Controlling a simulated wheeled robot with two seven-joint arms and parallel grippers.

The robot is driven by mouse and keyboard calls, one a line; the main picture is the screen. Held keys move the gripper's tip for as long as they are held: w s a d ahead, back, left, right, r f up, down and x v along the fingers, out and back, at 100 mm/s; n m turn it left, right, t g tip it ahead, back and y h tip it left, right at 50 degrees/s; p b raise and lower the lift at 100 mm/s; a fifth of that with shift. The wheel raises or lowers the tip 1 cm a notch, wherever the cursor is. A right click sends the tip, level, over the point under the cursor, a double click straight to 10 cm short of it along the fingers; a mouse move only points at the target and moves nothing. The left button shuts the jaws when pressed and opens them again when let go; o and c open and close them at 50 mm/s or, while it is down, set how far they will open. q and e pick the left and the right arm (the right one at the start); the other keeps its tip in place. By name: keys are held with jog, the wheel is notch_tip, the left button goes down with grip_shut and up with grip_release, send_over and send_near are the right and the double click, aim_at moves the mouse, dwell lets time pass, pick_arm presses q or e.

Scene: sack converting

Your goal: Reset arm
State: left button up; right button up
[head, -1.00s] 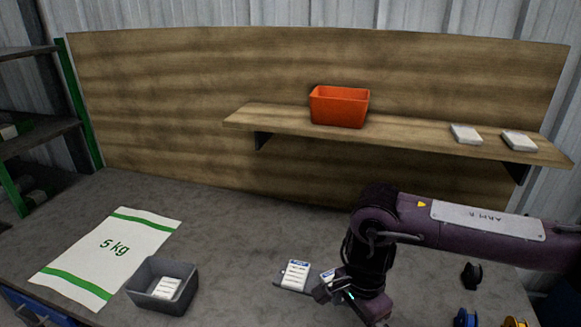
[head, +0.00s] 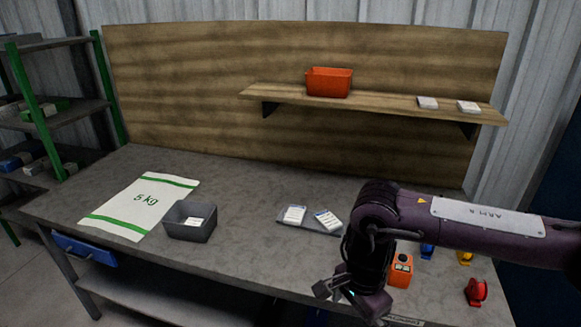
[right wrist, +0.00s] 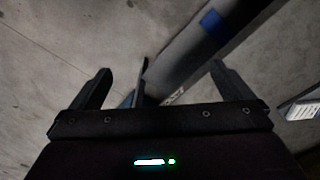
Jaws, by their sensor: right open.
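My right arm comes in from the right in the head view. Its gripper (head: 343,291) points down in front of the table's front edge, clear of the tabletop things. In the right wrist view the gripper's two fingers (right wrist: 160,82) stand wide apart. No held object shows between them; a table leg or rail and the floor show beyond. My left gripper is in neither view.
A shelf (head: 385,108) carries an orange bin (head: 329,82).

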jog(key=w+a+f+m+y, duration=0.3)
jog(key=a+f+m+y, duration=0.1)
jog(key=a+m, duration=0.4)
jog(key=w+a+f+m+y, duration=0.3)
jog(key=a+f+m+y, duration=0.1)
jog(key=a+m, duration=0.4)
notch_tip(320, 180, down, 17)
jog(key=w+d+m+t, duration=0.25)
jog(key=m+t, duration=0.25)
jog(key=m, duration=1.3)
jog(key=s+d+f+m+h, duration=0.2)
jog(key=s+d+f+m, duration=0.45)
jog(key=f, duration=0.25)
jog(key=s+d+f+m+h, duration=0.2)
jog(key=s+d+f+m, duration=0.4)
jog(key=s+f, duration=0.25)
jog(key=s+d+f+m+g+h, duration=0.1)
jog(key=s+d+f+m, duration=0.2)
jog(key=s, duration=0.6)
jog(key=s+d+f+m+g+h, duration=0.1)
jog(key=s+d+f+m, duration=0.3)
jog(key=s, duration=0.6)
jog(key=s+d+f+m+g+h, duration=0.2)
jog(key=s+d+f+m, duration=0.2)
jog(key=s, duration=0.6)
jog(key=shift+s+f, duration=0.2)
jog(key=shift+f, duration=0.05)
